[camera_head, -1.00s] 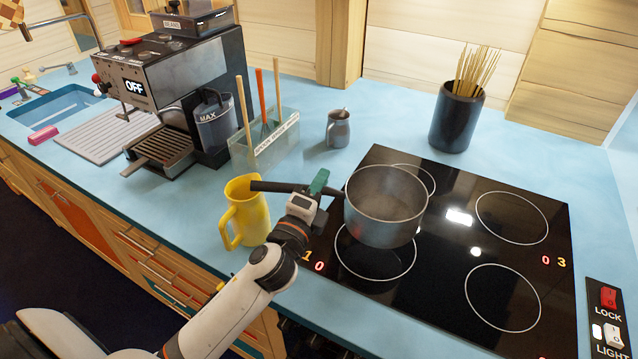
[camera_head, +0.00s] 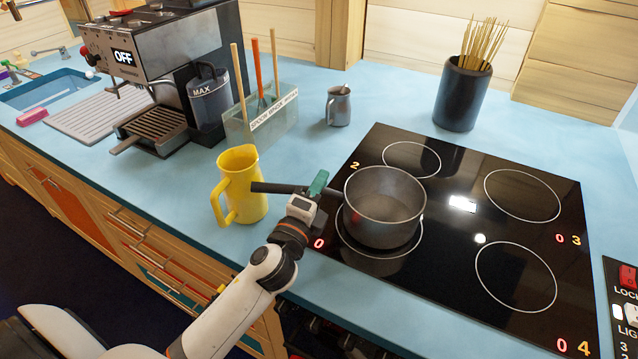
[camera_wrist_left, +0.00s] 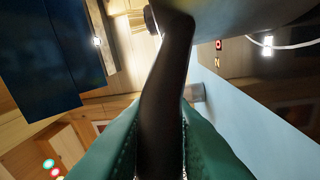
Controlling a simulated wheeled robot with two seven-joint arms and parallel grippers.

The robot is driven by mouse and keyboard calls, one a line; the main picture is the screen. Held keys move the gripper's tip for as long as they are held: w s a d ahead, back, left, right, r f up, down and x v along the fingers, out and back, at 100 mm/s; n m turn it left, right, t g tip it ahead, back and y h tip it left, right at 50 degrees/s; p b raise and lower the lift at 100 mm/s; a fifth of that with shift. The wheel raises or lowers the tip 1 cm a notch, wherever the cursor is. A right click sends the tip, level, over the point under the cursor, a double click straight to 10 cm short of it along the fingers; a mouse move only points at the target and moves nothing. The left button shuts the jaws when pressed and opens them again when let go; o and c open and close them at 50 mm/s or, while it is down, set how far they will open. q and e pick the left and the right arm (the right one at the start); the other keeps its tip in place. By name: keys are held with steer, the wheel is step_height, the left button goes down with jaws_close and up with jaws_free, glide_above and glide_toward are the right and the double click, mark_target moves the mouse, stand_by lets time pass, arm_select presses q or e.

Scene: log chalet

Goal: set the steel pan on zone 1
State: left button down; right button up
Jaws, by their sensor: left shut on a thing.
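The steel pan (camera_head: 384,222) is over the front left ring of the black hob (camera_head: 455,289), upright, covering much of that ring. I cannot tell whether its base touches the glass. The zone 1 ring (camera_head: 347,246) shows around the pan's near side. My left gripper (camera_head: 317,187) is shut on the pan's dark handle (camera_head: 280,187), close to the pan body. In the left wrist view the handle (camera_wrist_left: 168,90) runs between the green finger pads, with the pan's side (camera_wrist_left: 240,12) above. My right gripper is out of view.
A yellow jug (camera_head: 243,187) stands just left of the handle, below its end. Behind are a small metal pitcher (camera_head: 339,106), a utensil box (camera_head: 262,122) and a dark pot of sticks (camera_head: 462,94). The other hob rings are bare.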

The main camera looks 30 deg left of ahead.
arm_select(q)
steer(key=shift+f+b, duration=0.2)
steer(key=shift+b, duration=0.1)
stand_by(0.4)
steer(key=c, duration=1.2)
jaws_free()
steer(key=shift+s+f, duration=0.15)
steer(key=shift+f, duration=0.1)
steer(key=s+b, duration=0.1)
steer(key=s, duration=0.2)
steer(key=s+f+b, duration=0.1)
steer(key=s, duration=0.3)
steer(key=s+b, duration=0.1)
steer(key=s, duration=0.3)
steer(key=shift+d+f, duration=0.2)
steer(key=shift+d, duration=0.1)
steer(key=shift+s+r, duration=0.1)
steer(key=shift+s, duration=0.25)
steer(key=shift+s, duration=0.1)
